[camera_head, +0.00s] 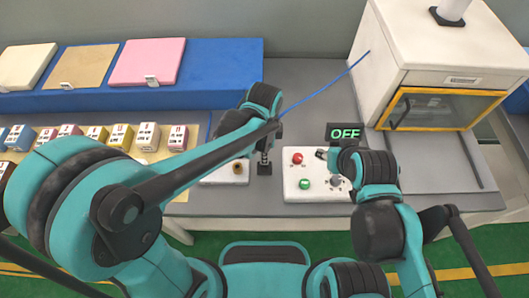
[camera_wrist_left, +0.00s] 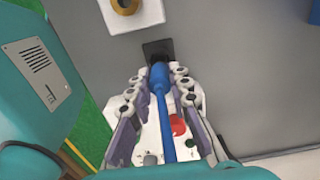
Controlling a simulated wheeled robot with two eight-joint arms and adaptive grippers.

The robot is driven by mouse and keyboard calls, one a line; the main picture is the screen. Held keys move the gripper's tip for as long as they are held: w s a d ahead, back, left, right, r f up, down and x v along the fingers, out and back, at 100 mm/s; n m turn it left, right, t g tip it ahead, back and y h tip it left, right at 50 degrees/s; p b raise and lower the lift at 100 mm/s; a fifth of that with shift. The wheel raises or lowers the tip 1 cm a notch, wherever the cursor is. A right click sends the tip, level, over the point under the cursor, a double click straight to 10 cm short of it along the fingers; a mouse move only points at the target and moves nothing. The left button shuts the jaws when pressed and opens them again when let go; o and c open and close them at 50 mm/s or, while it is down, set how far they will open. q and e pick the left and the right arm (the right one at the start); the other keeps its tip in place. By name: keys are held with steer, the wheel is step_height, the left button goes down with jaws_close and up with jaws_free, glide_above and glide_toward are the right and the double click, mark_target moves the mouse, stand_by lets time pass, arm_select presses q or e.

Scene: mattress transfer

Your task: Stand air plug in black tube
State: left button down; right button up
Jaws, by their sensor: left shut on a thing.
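The blue air plug (camera_wrist_left: 158,76) is between the fingers of my left gripper (camera_wrist_left: 160,88) in the left wrist view, with its hose running back toward the camera. The gripper is shut on it. The plug's far end overlaps the black tube (camera_wrist_left: 158,47); I cannot tell whether it is inside or just above. In the head view my left gripper (camera_head: 265,146) points down over the black tube (camera_head: 264,168), and the plug is hidden there. My right gripper (camera_head: 325,153) is at the top of the white control box, too small to read its fingers.
The white control box (camera_head: 292,190) has a red button (camera_head: 297,158), a green button (camera_head: 304,184) and a knob. A white plate (camera_head: 215,179) with a brass fitting (camera_head: 238,168) is left of the tube. An "OFF" display (camera_head: 344,133) and a white yellow-framed machine (camera_head: 430,50) stand right.

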arm_select(q)
steer(key=shift+f+b, duration=1.15)
steer(key=shift+f, duration=0.35)
steer(key=c, duration=1.3)
jaws_free()
steer(key=shift+r, duration=0.1)
step_height(320, 180, up, 12)
steer(key=shift+f, duration=0.1)
